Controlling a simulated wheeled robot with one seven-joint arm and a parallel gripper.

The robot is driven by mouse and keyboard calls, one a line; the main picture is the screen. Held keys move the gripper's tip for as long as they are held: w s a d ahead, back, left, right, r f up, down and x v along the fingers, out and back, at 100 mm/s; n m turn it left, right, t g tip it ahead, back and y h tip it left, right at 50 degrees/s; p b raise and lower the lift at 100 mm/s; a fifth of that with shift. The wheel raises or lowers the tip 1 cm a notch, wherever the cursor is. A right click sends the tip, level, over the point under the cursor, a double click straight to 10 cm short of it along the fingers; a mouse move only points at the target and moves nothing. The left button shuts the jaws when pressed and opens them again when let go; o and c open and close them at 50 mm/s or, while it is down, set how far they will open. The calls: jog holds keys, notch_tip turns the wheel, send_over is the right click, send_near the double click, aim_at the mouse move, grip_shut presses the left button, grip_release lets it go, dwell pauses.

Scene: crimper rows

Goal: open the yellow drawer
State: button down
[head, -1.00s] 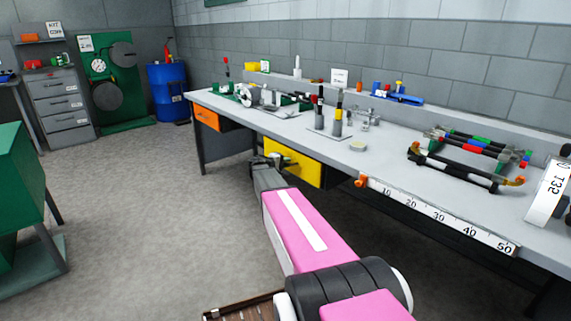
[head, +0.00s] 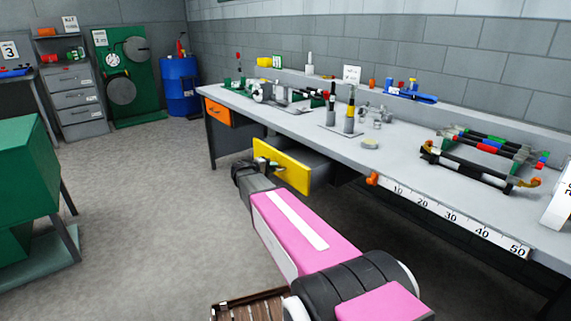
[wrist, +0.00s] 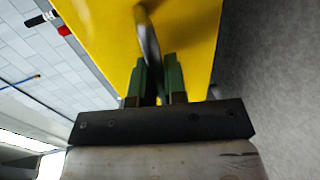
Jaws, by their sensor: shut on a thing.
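The yellow drawer (head: 287,169) hangs under the long grey workbench and stands pulled out, with its grey side showing behind the yellow front. My gripper (head: 259,166) is at the left part of the drawer front. In the wrist view the yellow front (wrist: 195,40) fills the upper middle. There my gripper (wrist: 158,75) has its green fingers shut on the dark curved drawer handle (wrist: 148,40). The inside of the drawer is hidden by its front in the head view.
The workbench (head: 300,124) carries several tools and rods along the wall. An orange drawer (head: 217,113) is shut at its left end. A green cabinet (head: 28,185) stands at the left. The floor (head: 150,190) between is clear.

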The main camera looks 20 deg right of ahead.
jog(key=f+v, duration=0.2)
jog(key=v, duration=0.9)
jog(key=shift+a+f, duration=0.15)
jog(key=shift+a, duration=0.4)
jog(key=shift+s, duration=0.15)
jog(key=c, duration=1.2)
grip_release()
jog(key=v, duration=1)
jog(key=shift+s+a, duration=0.1)
jog(key=shift+a, duration=0.25)
